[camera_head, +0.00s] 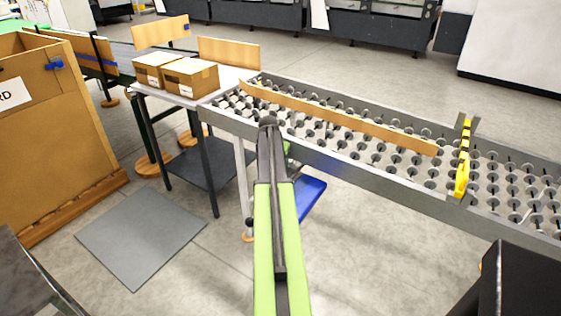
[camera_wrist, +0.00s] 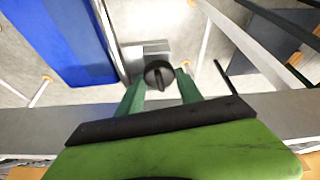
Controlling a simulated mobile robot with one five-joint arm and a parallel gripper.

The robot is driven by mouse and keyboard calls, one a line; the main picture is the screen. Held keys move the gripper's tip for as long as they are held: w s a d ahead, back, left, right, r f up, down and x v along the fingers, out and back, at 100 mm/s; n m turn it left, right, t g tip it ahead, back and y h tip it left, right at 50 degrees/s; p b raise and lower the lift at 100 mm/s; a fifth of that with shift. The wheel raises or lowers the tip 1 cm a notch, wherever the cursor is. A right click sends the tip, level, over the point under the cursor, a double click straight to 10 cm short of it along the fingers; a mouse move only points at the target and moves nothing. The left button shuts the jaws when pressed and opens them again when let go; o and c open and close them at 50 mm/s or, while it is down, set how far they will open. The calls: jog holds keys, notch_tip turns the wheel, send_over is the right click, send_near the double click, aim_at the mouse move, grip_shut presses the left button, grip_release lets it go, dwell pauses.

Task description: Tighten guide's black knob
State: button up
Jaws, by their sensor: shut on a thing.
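The black knob (camera_wrist: 157,72) shows in the middle of the wrist view, round with a raised bar across its face, in front of a grey metal bracket (camera_wrist: 150,50). The green fingers of my gripper (camera_wrist: 159,84) stand on either side of the knob and are shut on it. In the head view my arm reaches to the near side rail of the roller conveyor; it hides the knob and most of the gripper. A long wooden guide (camera_head: 340,117) lies lengthwise over the rollers. I cannot see how the knob joins the guide.
The conveyor's grey side rail (camera_head: 370,180) runs close by the gripper. A blue panel (camera_head: 312,196) is below it, also seen in the wrist view (camera_wrist: 60,40). A table (camera_head: 180,99) with two cartons (camera_head: 190,78) stands left. A yellow bracket (camera_head: 463,165) crosses the rollers at right.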

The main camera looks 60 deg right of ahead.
jog(key=shift+m+g, duration=0.4)
jog(key=shift+m, duration=0.5)
jog(key=o, duration=1.4)
jog(key=shift+f, duration=0.1)
jog(key=shift+c, duration=0.2)
jog(key=p+v, duration=1.6)
jog(key=v, duration=0.1)
jog(key=shift+r, duration=0.3)
jog(key=shift+w, duration=0.1)
